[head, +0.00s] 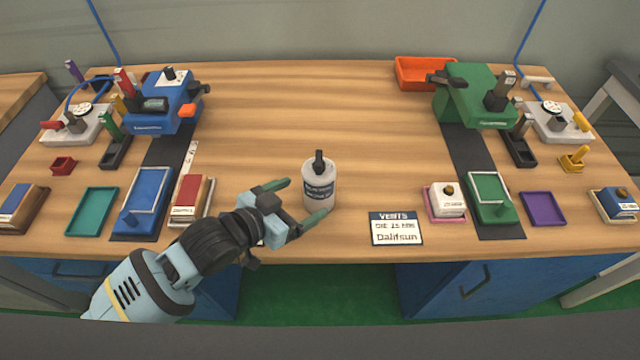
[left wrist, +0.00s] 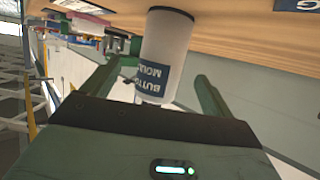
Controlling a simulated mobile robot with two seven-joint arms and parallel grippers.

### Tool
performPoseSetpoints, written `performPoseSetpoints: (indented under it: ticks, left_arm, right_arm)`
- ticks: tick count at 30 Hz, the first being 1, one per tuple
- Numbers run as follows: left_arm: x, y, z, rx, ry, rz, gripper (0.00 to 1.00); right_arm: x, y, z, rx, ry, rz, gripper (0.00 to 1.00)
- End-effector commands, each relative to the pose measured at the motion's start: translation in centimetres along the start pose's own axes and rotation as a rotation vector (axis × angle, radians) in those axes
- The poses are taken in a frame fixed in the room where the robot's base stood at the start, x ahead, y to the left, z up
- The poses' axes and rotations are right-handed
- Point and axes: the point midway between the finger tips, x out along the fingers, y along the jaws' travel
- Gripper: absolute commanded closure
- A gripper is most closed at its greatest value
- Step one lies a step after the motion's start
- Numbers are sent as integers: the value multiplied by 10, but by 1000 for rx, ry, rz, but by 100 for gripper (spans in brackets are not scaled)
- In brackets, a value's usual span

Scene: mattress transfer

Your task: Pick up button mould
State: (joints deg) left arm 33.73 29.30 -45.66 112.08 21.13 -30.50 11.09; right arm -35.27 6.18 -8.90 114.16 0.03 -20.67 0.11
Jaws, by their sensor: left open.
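The button mould (head: 319,188) is a white cylinder with a dark blue label and a black knob on top. It stands upright near the front middle of the table. My left gripper (head: 302,201) is open, its green fingers reaching toward the mould from the left at low height. In the left wrist view the mould (left wrist: 167,50) appears between and beyond the two open fingers (left wrist: 155,80), its label reading "BUTTON MOULD". I cannot tell if a finger touches it. My right gripper is not in view.
A white and blue sign (head: 396,229) lies right of the mould. A red block (head: 190,196) and a blue tray device (head: 146,197) stand left, near my arm. A blue press (head: 165,105) and a green press (head: 475,98) stand farther back. The table's middle (head: 310,110) is clear.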

Motion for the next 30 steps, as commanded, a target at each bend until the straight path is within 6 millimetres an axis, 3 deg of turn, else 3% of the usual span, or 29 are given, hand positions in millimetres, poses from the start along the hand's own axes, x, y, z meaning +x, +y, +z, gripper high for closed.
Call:
performPoseSetpoints:
  ticks: [3, 11, 21, 30]
  left_arm:
    - [13, 0, 0, 0, 1, 0, 14]
    - [23, -1, -1, 1, 1, 0, 14]
    - [63, -4, -1, 1, 0, 0, 14]
    - [68, -4, -2, 2, 1, -1, 14]
  right_arm:
    - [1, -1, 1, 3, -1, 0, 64]
    - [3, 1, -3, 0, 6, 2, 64]
    - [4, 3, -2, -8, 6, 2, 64]
    - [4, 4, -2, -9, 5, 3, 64]
